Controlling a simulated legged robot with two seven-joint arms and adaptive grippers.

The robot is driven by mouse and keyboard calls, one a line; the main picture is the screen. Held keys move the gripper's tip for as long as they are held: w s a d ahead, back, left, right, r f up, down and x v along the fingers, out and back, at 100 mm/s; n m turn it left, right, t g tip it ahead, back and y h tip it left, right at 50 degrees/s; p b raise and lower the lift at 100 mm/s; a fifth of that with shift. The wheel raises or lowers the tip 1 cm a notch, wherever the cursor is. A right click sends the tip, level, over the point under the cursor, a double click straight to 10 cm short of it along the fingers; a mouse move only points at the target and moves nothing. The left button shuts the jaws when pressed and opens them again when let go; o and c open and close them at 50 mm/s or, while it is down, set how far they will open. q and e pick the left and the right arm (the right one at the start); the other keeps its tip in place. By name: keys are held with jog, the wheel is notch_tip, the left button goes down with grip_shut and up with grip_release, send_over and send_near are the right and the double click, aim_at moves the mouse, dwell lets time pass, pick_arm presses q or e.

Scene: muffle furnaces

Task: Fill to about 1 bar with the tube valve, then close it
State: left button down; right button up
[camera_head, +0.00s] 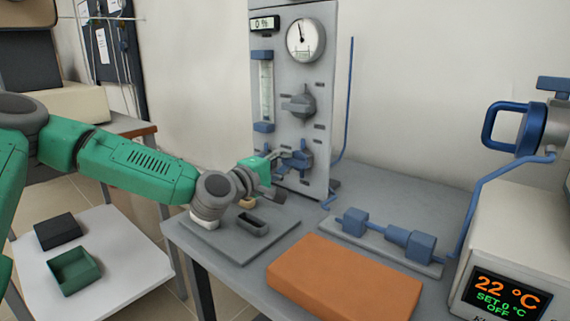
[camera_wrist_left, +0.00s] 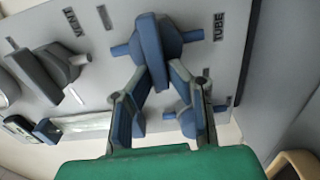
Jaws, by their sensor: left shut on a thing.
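The blue tube valve (camera_head: 303,158) is low on the grey upright panel (camera_head: 325,100). In the left wrist view the blue valve (camera_wrist_left: 158,38) sits beside the word TUBE, and its handle reaches down between my fingers. My left gripper (camera_head: 284,162) is at the valve; it also shows in the left wrist view (camera_wrist_left: 163,92), shut on the blue handle. The round pressure gauge (camera_head: 305,40) at the panel top has a needle pointing roughly upward; its numbers are too small to read. My right gripper is out of view.
The grey vent knob (camera_head: 299,103) is above the tube valve. A flow tube (camera_head: 266,90) and a display reading 0 % (camera_head: 264,24) are on the panel. An orange block (camera_head: 343,282), blue fittings (camera_head: 392,238) and a furnace showing 22 °C (camera_head: 508,297) stand to the right.

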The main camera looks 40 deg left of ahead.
pick_arm(q)
jog(key=c, duration=1.5)
grip_release()
jog(key=shift+s+f, duration=0.15)
jog(key=shift+f, duration=0.35)
jog(key=shift+c, duration=0.2)
jog(key=shift+a+r, duration=0.1)
jog(key=shift+r, duration=0.05)
jog(key=shift+r, duration=0.1)
jog(key=s+a, duration=0.1)
jog(key=s, duration=1)
jog(key=shift+s, duration=0.35)
jog(key=shift+f, duration=0.2)
